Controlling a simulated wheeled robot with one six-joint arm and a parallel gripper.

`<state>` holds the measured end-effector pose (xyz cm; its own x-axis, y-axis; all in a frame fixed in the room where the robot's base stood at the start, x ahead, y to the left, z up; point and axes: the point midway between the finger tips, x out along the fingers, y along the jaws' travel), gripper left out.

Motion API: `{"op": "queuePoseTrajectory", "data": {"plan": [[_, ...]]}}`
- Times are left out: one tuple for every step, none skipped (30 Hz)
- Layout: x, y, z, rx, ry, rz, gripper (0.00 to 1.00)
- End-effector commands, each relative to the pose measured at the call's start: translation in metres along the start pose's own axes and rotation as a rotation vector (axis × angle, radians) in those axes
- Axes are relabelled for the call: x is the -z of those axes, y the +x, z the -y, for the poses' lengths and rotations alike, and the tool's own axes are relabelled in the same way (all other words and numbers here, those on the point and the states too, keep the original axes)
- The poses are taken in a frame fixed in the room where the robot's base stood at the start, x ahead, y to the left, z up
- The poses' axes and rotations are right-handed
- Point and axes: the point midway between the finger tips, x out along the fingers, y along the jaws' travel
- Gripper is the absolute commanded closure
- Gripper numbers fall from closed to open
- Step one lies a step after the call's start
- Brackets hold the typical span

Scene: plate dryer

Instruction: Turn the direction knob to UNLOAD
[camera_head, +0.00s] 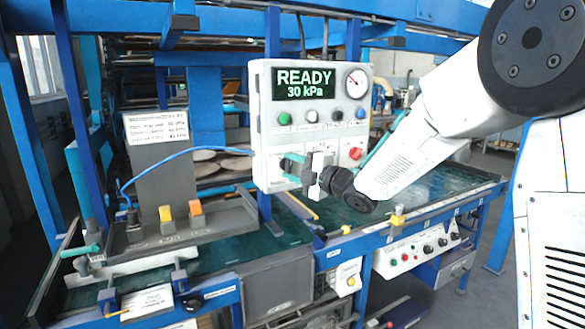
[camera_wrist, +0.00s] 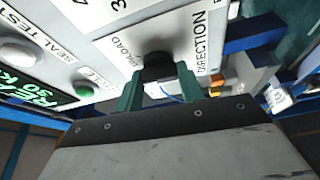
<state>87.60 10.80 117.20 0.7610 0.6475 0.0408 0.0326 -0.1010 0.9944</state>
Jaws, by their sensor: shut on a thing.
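The direction knob (camera_wrist: 157,66) is black and sits on a white plate lettered DIRECTION (camera_wrist: 202,45) in the wrist view. A label ending in "LOAD" shows at its left; its first letters and the knob's pointer are not clear. My gripper (camera_wrist: 158,82) has its two green fingers shut on the knob, one on each side. In the head view my gripper (camera_head: 290,163) is at the lower left of the white control panel (camera_head: 330,130), and it hides the knob there.
The panel's display (camera_head: 307,84) reads READY 30 kPa. A gauge (camera_head: 357,83), several buttons and a red knob (camera_head: 355,153) are close by. A blue hose (camera_head: 180,155) runs left of the panel. A green-topped bed (camera_head: 425,190) lies below.

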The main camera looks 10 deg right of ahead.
Motion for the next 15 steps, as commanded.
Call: {"op": "queuePoseTrajectory", "data": {"plan": [[0.0,-0.0001,0.0022,-0.014,0.043,0.0,0.85],[0.0,-0.0001,0.0023,-0.026,0.069,0.0,0.85],[0.0002,-0.0001,0.0026,-0.04,0.104,0.0,0.85],[0.0001,-0.0001,0.0027,-0.051,0.131,0.001,0.85],[0.0003,-0.0002,0.0026,-0.062,0.157,0.0,0.85],[0.0003,-0.0002,0.0027,-0.076,0.192,0.0,0.85],[0.0002,-0.0002,0.0027,-0.087,0.217,0.001,0.85],[0.0004,-0.0001,0.0028,-0.098,0.243,0.0,0.85],[0.0001,-0.0001,0.003,-0.112,0.277,0.001,0.85],[0.0002,0.0,0.0031,-0.122,0.3,0.0,0.85],[0.0002,0.0,0.0032,-0.132,0.325,0.0,0.85],[0.0001,0.0,0.0034,-0.144,0.356,0.001,0.85],[0.0003,0.0,0.0034,-0.154,0.378,0.001,0.85],[0.0003,0.0,0.0033,-0.163,0.4,0.001,0.85],[0.0006,0.0,0.0035,-0.174,0.427,0.001,0.85]]}}
